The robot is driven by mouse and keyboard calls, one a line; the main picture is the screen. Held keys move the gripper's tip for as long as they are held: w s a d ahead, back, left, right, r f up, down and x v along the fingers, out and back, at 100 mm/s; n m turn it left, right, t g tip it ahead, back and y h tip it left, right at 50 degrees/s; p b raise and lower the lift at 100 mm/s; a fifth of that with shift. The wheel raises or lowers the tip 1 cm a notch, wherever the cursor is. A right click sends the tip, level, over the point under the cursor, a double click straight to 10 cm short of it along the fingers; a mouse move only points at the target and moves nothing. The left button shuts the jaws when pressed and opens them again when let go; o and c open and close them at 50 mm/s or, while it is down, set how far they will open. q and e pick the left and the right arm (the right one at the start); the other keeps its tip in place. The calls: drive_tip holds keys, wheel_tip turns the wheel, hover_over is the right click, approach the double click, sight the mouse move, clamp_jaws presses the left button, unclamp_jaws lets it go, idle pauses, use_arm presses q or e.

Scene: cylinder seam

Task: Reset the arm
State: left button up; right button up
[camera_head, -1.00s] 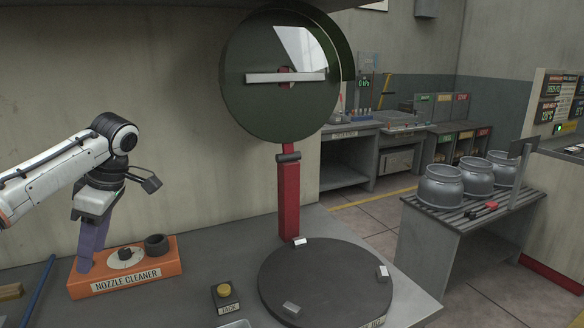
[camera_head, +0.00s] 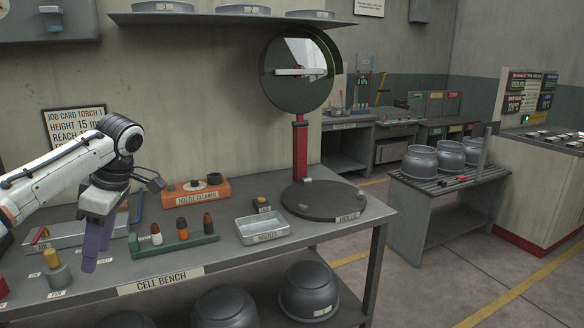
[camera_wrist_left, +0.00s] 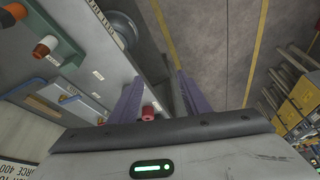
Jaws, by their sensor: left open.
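My left arm comes in from the left in the head view. My left gripper (camera_head: 97,252) hangs with its purple fingers pointing down, over the left part of the cell bench (camera_head: 230,262). In the left wrist view the two purple fingers of the left gripper (camera_wrist_left: 158,100) stand apart with nothing held between them. A small red piece (camera_wrist_left: 149,112) shows beyond and between them; I cannot tell what it is. My right gripper is not in view.
The bench holds an orange nozzle cleaner (camera_head: 196,191), a green rack with several nozzles (camera_head: 176,243), a metal tray (camera_head: 263,230) and a round dark turntable (camera_head: 323,203). Several grey pots (camera_head: 310,291) sit below. A side table with pots (camera_head: 450,181) stands right, beyond open floor.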

use_arm(q)
drive_tip(key=w+d+f+m+t+h, duration=0.1)
drive_tip(key=d+f+m, duration=0.5)
drive_tip(key=f, duration=0.5)
drive_tip(key=d+f+m+t+h, duration=0.1)
drive_tip(key=d+f+m, duration=0.2)
drive_tip(key=d+f, duration=0.65)
drive_tip(key=s+d+f+m+t+h, duration=0.1)
drive_tip(key=s+d+f+m+h, duration=0.1)
drive_tip(key=s+d+f+m, duration=0.35)
drive_tip(key=s+d+f+m+t+h, duration=0.1)
drive_tip(key=s+d+f+m+h, duration=0.15)
drive_tip(key=d+f, duration=0.6)
drive_tip(key=s+d+f+m+t+h, duration=0.25)
drive_tip(key=s+f, duration=0.35)
drive_tip(key=s, duration=0.4)
drive_tip(key=s+a+m+t+y, duration=0.2)
drive_tip(key=s+a+m+t, duration=0.1)
drive_tip(key=s+a, duration=0.4)
drive_tip(key=s, duration=0.3)
drive_tip(key=shift+s+a+r, duration=0.25)
drive_tip(key=shift+r, duration=0.15)
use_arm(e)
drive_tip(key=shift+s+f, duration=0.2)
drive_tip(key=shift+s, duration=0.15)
